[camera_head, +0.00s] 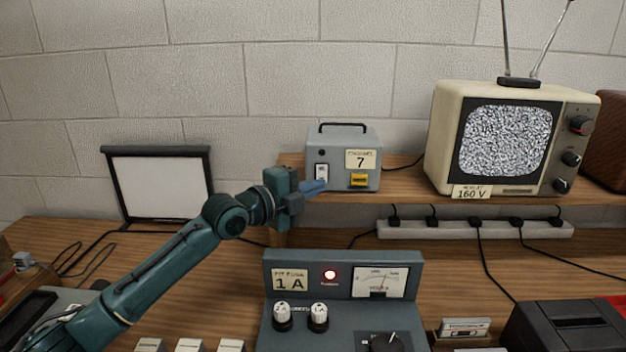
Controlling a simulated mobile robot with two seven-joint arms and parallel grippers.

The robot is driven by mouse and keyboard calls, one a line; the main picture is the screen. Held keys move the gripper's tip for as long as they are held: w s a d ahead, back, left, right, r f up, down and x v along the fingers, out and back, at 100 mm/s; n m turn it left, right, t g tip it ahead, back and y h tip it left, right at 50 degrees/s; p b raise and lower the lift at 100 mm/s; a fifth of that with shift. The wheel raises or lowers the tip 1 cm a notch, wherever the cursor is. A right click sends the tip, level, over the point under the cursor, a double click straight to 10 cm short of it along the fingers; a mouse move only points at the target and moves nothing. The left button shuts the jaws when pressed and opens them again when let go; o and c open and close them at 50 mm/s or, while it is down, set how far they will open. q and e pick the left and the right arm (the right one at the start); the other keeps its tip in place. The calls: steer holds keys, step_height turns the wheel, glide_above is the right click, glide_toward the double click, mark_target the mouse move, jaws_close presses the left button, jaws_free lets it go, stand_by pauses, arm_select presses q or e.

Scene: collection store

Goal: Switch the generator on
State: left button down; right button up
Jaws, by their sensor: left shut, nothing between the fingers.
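A small grey box (335,146) with a black handle stands on the raised wooden shelf against the wall; it appears to be the generator. Its front has a white rocker switch (321,172), a dark round knob or lamp, a cream label with a 7 and a yellow label. I cannot tell the switch's position. My left gripper (318,186) is shut and empty, its blue fingertips just below the rocker at the box's lower front. Whether they touch it is unclear. My right gripper is not in view.
A blue-grey unit (342,262) with a lit red lamp, meter, fuse caps and knob stands in front. A television (448,137) showing static is on the shelf at right. A power strip (400,229) with several plugs runs below. A framed white panel (160,187) stands left.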

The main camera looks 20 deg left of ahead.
arm_select(q)
steer(key=shift+w+a+f, duration=0.15)
steer(key=shift+w+a, duration=0.1)
steer(key=shift+w, duration=0.55)
